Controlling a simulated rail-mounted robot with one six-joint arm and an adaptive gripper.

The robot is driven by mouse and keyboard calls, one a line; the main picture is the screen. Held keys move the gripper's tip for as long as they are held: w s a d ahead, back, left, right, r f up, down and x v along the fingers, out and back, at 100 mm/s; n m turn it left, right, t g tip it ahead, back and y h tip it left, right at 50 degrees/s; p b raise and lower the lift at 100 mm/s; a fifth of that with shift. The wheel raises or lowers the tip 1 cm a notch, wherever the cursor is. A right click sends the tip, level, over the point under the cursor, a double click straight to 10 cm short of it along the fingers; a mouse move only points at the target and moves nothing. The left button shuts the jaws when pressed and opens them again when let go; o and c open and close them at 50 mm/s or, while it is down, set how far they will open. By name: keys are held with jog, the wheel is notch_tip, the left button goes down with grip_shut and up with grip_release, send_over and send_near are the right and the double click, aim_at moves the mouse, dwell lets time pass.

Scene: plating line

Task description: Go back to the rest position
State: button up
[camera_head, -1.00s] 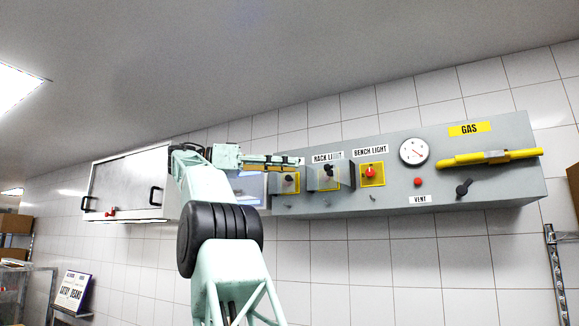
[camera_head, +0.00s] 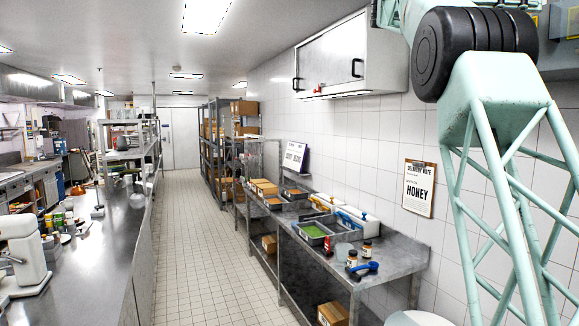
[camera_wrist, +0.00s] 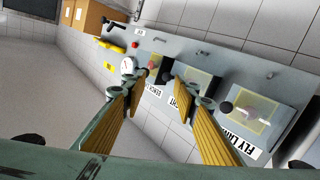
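My gripper (camera_wrist: 161,82) shows in the wrist view with its two yellow-padded fingers spread apart and nothing between them. It points toward the grey wall panel (camera_wrist: 212,62), with a visible gap to the switches. The panel carries a round gauge (camera_wrist: 127,66), a red button (camera_wrist: 136,45), a yellow gas pipe (camera_wrist: 111,44) and several switches on yellow plates. In the head view my arm rises at the right and its end is out of frame, so the gripper is hidden there. Part of the panel (camera_head: 560,62) shows behind the arm.
A white wall cabinet (camera_head: 345,62) hangs left of my arm. Below it a steel bench (camera_head: 395,250) holds trays, jars and a blue scoop. A honey notice (camera_head: 419,188) hangs on the wall. A long counter (camera_head: 105,245) stands at left. The tiled aisle (camera_head: 205,230) between is clear.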

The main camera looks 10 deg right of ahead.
jog(key=s+a+f+n+t+y+b, duration=0.25)
jog(key=a+f+n+t, duration=0.4)
jog(key=f, duration=0.75)
jog(key=s+a+f+n+t+y+b, duration=0.25)
jog(key=a+f+n, duration=0.6)
jog(key=f, duration=0.45)
jog(key=s+a+f+n+t+y+b, duration=0.1)
jog(key=s+a+f+n+y, duration=0.1)
jog(key=s+a+f, duration=0.8)
jog(key=s+a+f+n+t+y+b, duration=0.1)
jog(key=s+a+f+y, duration=0.3)
jog(key=s+a+f, duration=0.6)
jog(key=s+a+f+n+t+y+b, duration=0.1)
jog(key=s+a+f, duration=0.9)
jog(key=f, duration=1.1)
jog(key=a+n+y+b, duration=0.1)
jog(key=a+n+y, duration=0.1)
jog(key=a+y, duration=0.1)
jog(key=shift+s+f+n, duration=0.2)
jog(key=shift+f+n, duration=0.2)
jog(key=shift+c, duration=0.8)
